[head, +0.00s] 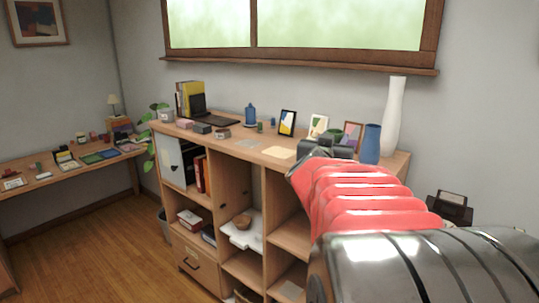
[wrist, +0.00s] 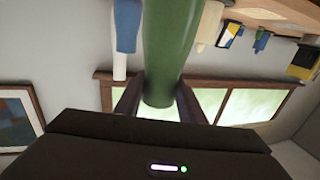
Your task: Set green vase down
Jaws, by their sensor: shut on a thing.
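The green vase (wrist: 168,45) fills the middle of the wrist view, which is upside down. My gripper (wrist: 159,100) is shut on it, with one dark finger on each side. In the head view my gripper (head: 325,148) is over the right part of the wooden shelf unit's top (head: 240,150), and my red arm hides part of that top. A little green shows by the gripper there, but I cannot tell how much of it is the vase. The vase's far end is cut off in the wrist view, and any gap to the surface is hidden.
A blue vase (head: 370,144) and a tall white vase (head: 394,115) stand right of my gripper. Picture frames (head: 287,123) stand behind and left of it. A flat beige sheet (head: 279,152) lies left of it. A laptop (head: 205,110) stands at the far left end.

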